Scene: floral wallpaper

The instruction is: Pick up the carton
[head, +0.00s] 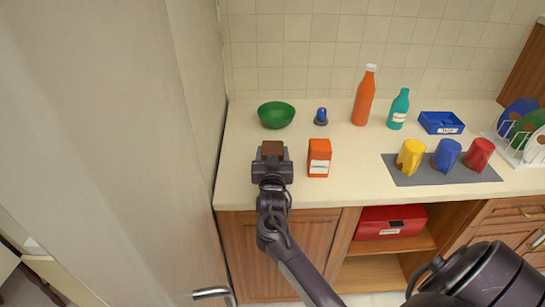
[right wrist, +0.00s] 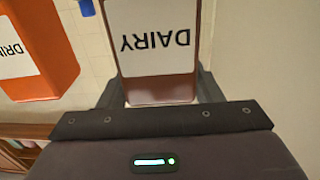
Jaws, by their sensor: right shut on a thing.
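A brown carton (head: 272,147) is in my right gripper (head: 271,160), over the front left part of the counter in the head view. In the right wrist view the carton (right wrist: 160,88) shows a white label reading "DAIRY", upside down, between the two fingers of the right gripper (right wrist: 162,95). The gripper is shut on it. An orange carton (head: 319,158) stands just to the right on the counter; in the right wrist view it (right wrist: 58,60) has a label partly reading "DRI". I cannot tell whether the brown carton touches the counter. My left gripper is not in view.
Cups stand on a grey mat (head: 400,178) to the right. A tall pale panel (head: 150,130) borders the counter's left end.

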